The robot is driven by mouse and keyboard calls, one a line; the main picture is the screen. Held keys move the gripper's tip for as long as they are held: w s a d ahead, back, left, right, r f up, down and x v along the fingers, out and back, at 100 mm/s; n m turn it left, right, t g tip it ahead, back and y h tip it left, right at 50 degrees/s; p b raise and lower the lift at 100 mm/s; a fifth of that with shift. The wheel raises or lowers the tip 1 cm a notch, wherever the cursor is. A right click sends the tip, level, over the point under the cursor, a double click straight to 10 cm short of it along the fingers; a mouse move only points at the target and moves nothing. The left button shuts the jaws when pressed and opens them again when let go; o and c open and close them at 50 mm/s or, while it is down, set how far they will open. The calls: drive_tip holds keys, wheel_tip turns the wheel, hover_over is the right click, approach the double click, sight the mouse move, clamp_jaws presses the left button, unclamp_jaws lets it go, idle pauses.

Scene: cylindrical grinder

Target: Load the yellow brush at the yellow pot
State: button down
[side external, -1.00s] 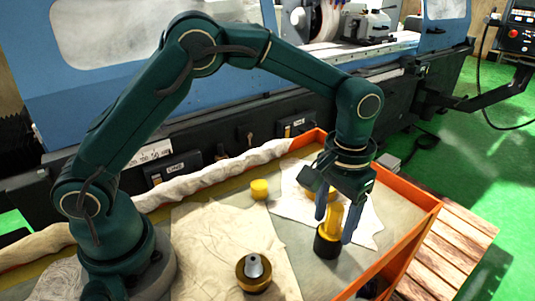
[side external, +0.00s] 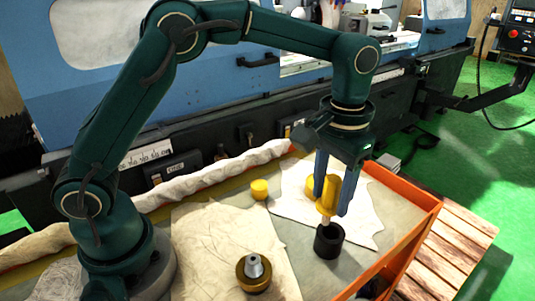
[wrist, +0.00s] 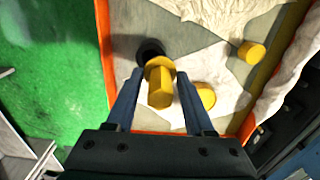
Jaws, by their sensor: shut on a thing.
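The yellow brush (side external: 329,197) is upright between the fingers of my gripper (side external: 331,190), which is shut on its yellow handle. A pale stem shows below the handle and reaches down to the mouth of a black cup (side external: 328,242); I cannot tell if the tip is still inside. In the wrist view the brush (wrist: 160,88) is between the two blue fingers (wrist: 159,92), with the black cup (wrist: 150,48) partly hidden behind it. A yellow round pot (wrist: 206,95) is right of the brush there; in the side view it is mostly hidden behind the gripper.
A smaller yellow cylinder (side external: 259,189) stands near the tray's rear. A brass-coloured round part with a metal cone (side external: 254,272) stands on a pale cloth (side external: 215,240) at the front. The orange tray wall (side external: 412,192) bounds the right side. The grinder stands behind.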

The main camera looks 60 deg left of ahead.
drive_tip(key=a+r, duration=0.6)
drive_tip(key=a, duration=0.4)
drive_tip(key=w+f+t, duration=0.1)
drive_tip(key=w+t, duration=0.2)
drive_tip(key=w, duration=0.4)
drive_tip(key=shift+f+t, duration=0.3)
drive_tip(key=shift+f, duration=0.05)
drive_tip(key=shift+f, duration=3.05)
drive_tip(key=shift+f, duration=0.6)
drive_tip(key=shift+r, duration=0.1)
wheel_tip(320, 180, up, 7)
